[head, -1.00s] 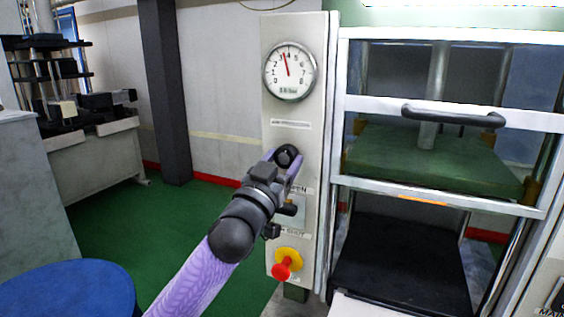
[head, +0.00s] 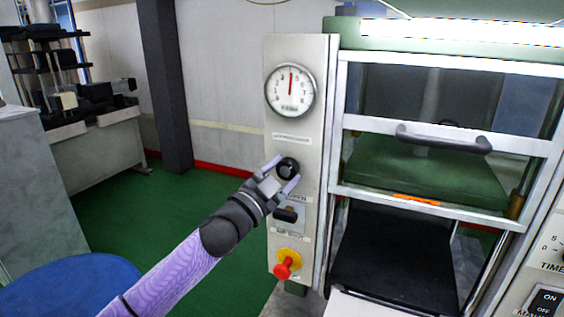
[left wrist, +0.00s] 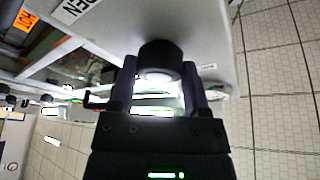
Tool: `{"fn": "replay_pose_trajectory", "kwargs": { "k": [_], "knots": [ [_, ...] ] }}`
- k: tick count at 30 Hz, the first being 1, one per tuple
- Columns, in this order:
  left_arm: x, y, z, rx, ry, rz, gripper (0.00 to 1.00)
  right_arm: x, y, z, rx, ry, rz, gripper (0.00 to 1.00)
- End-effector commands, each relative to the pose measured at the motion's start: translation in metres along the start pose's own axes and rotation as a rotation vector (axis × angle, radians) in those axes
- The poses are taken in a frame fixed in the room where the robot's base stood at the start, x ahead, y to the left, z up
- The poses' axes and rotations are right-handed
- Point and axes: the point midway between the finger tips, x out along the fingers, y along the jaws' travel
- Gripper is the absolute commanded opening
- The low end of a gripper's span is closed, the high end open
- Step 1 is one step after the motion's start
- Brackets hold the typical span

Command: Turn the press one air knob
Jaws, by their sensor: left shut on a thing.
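The black round air knob (head: 288,168) sits on the pale control panel (head: 300,235), below the round pressure gauge (head: 290,90). My left gripper (head: 281,173) is shut on the knob, one finger on each side. In the left wrist view the knob (left wrist: 160,58) shows between the two fingers of the gripper (left wrist: 158,95). The gauge needle points almost straight up. My right gripper is not in view.
A black lever switch (head: 286,215) and a red button on a yellow base (head: 284,268) are lower on the panel. The press door with its dark handle (head: 445,140) stands to the right. A blue round top (head: 65,290) is at lower left.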

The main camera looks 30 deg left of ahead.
Motion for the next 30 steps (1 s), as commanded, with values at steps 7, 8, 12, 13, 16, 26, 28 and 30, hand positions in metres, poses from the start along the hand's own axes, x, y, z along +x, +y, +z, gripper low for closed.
{"fn": "replay_pose_trajectory", "kwargs": {
  "k": [7,8,12,13,16,26,28,30],
  "knots": [
    [0.001,-0.003,-0.003,0.122,-0.002,0.05,0.02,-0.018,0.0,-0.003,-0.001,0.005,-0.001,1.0],
    [0.001,-0.003,-0.002,0.132,-0.002,0.054,0.02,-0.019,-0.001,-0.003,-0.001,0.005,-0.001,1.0],
    [0.001,-0.002,-0.002,0.168,-0.003,0.069,0.02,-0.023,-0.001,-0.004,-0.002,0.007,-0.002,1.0],
    [0.001,-0.002,-0.002,0.173,-0.003,0.071,0.02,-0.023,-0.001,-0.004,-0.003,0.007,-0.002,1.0],
    [0.0,-0.002,-0.001,0.185,-0.004,0.077,0.02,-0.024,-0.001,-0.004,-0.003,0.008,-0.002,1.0],
    [0.0,-0.001,-0.001,0.193,-0.004,0.079,0.02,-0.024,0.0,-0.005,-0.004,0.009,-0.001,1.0],
    [0.0,-0.001,-0.001,0.192,-0.004,0.079,0.02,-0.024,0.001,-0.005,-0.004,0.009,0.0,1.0],
    [0.0,-0.001,-0.001,0.192,-0.004,0.079,0.69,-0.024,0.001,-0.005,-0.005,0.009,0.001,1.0]
  ]
}}
